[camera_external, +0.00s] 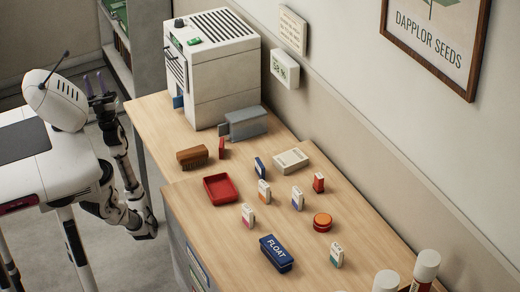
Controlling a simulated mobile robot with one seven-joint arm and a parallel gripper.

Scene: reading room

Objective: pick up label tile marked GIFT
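Several small upright label tiles stand on the wooden desk: a white-and-orange tile (264,192), a white-and-blue tile (297,198), a white-and-pink tile (248,215), a white-and-green tile (337,255), a dark blue tile (260,168), and red tiles (319,182) (221,148). Their lettering is too small to read, so I cannot tell which is marked GIFT. My gripper (95,83) is at the left, off the desk and well away from the tiles. Its two fingers point up and look apart, with nothing visible between them.
The desk (185,215) also holds a white machine (215,75), grey holder (244,123), brown brush (192,156), red tray (221,188), pale box (291,160), orange-topped round object (322,222) and blue FLOAT block (276,253). White-capped bottles (426,265) stand near right.

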